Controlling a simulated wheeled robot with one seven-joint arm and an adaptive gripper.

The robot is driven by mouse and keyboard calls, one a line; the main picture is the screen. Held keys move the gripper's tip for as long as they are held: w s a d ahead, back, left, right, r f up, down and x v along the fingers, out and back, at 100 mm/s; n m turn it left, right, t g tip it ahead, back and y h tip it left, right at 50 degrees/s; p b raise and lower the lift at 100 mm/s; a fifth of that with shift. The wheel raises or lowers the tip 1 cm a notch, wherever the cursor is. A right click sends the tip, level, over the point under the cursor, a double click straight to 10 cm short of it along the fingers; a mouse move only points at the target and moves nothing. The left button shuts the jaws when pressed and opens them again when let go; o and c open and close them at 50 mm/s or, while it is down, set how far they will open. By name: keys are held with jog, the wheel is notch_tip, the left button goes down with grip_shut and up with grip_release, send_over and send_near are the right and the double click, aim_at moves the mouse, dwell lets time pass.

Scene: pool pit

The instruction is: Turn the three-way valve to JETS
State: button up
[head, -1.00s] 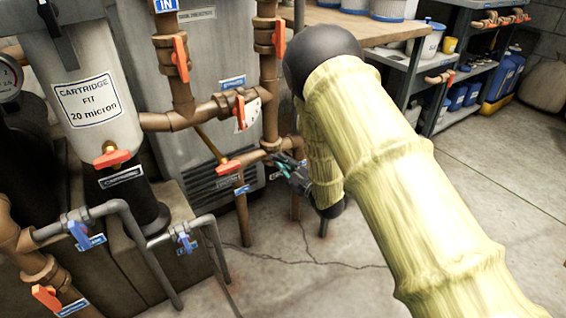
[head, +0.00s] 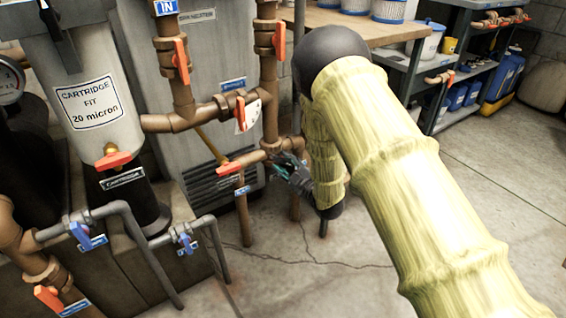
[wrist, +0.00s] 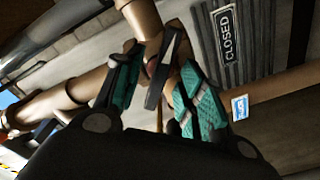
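A valve with an orange handle and a white dial plate (head: 241,113) sits on the brown pipe in the middle of the head view; no JETS marking is readable. My gripper (head: 276,162) is lower, beside the pipe joint right of another orange lever (head: 231,168). In the wrist view, my gripper (wrist: 163,88) has its teal-padded fingers apart. A narrow grey lever-like piece (wrist: 164,72) shows between them, with a bit of red behind it. I cannot tell whether the fingers touch it. A dark plate reading CLOSED (wrist: 229,47) is beyond the right finger.
Brown pipes with orange handles (head: 181,61) rise above my gripper. A cartridge filter (head: 90,90) and grey pipes with blue handles (head: 187,242) stand left. A wooden-topped bench (head: 340,25) is behind my arm. The concrete floor (head: 480,200) at right is clear.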

jog(key=p+v, duration=0.2)
jog(key=v, duration=0.5)
dwell(0.3)
